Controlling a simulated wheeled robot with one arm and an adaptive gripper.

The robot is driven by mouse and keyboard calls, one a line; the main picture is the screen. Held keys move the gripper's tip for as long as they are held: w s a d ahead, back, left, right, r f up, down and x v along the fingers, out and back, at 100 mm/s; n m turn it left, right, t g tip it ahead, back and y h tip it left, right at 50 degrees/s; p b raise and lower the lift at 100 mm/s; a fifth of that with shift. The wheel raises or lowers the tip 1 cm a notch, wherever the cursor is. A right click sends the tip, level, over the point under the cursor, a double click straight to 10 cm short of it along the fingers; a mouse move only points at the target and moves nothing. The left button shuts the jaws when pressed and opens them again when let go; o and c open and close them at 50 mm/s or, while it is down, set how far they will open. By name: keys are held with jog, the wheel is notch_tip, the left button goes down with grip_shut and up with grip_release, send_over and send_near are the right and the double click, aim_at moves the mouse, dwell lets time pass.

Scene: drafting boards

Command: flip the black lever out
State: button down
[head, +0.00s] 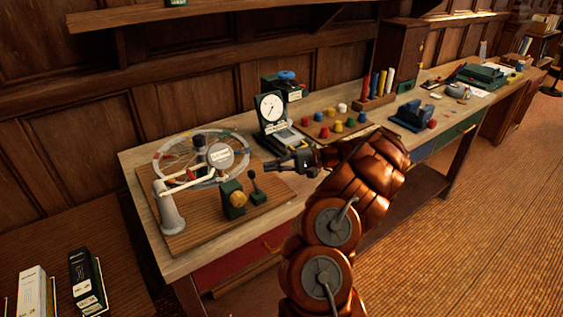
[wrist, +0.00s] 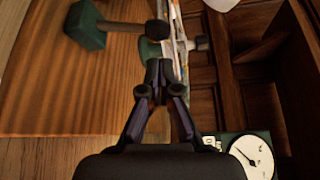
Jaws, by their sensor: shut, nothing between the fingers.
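In the wrist view the fingertips (wrist: 160,68) are together and a small gap to the knob shows.
A dial gauge (head: 270,107) stands behind my gripper. Coloured pegs (head: 338,126) sit further right.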

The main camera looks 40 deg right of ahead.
aim_at(255, 183)
jog(key=shift+p+x, duration=0.6)
jog(key=shift+x, duration=1.75)
jog(key=shift+b, duration=0.65)
